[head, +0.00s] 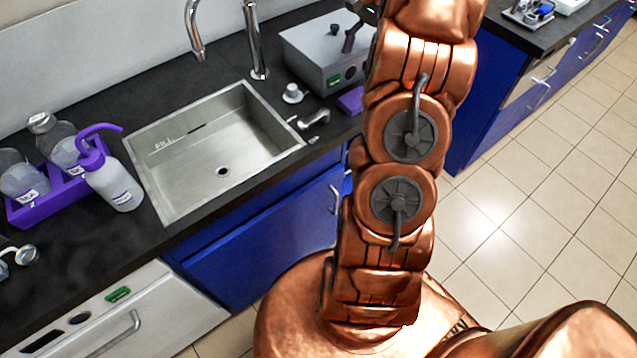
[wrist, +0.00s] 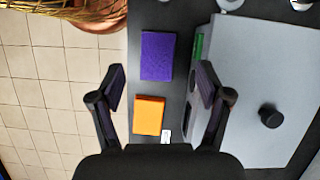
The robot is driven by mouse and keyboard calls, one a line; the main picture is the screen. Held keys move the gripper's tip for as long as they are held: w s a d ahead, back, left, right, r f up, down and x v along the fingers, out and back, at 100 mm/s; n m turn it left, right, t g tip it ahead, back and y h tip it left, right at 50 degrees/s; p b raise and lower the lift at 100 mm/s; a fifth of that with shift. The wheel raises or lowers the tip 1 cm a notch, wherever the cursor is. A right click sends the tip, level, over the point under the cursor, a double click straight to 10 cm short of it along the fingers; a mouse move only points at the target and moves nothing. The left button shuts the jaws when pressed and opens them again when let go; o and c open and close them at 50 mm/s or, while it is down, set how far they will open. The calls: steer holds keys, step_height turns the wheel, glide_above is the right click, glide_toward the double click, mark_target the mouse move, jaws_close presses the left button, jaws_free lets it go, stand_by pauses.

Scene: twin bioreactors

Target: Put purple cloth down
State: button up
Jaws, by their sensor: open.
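The purple cloth (wrist: 158,56) lies flat on the dark counter in the wrist view, along the counter's front edge. In the head view part of the purple cloth (head: 350,101) shows beside my arm, in front of the grey box. My gripper (wrist: 162,84) is open in the wrist view, with its two fingers apart. Nothing is held between them. The purple cloth lies ahead of the fingertips, and I cannot tell the height above it. An orange cloth (wrist: 149,115) lies between the fingers on the counter.
A grey box with a black knob (wrist: 250,95) stands right beside the cloths. In the head view, a steel sink (head: 215,150) is left of it. A purple rack (head: 50,195) with bottles and a squeeze bottle (head: 112,185) stand at the left. The tiled floor (head: 540,210) is clear.

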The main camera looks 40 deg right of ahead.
steer(key=s+a+r+n+g+h, duration=0.1)
steer(key=s+a+r+n, duration=0.2)
steer(key=a, duration=0.8)
steer(key=s+a+r+n+h, duration=0.1)
steer(key=s+a+n, duration=0.3)
steer(key=a, duration=0.8)
steer(key=s+a+f+n+h, duration=0.1)
steer(key=s+a+f+n, duration=0.1)
steer(key=s+a+n, duration=0.3)
steer(key=s+a+f+n+h, duration=0.1)
steer(key=s+a+f+n, duration=0.2)
steer(key=s, duration=0.9)
steer(key=shift+s+a+n+g, duration=0.2)
steer(key=shift+a+n+g, duration=0.1)
steer(key=shift+a+n, duration=0.75)
steer(key=shift+d+r, duration=0.1)
steer(key=shift+r, duration=0.1)
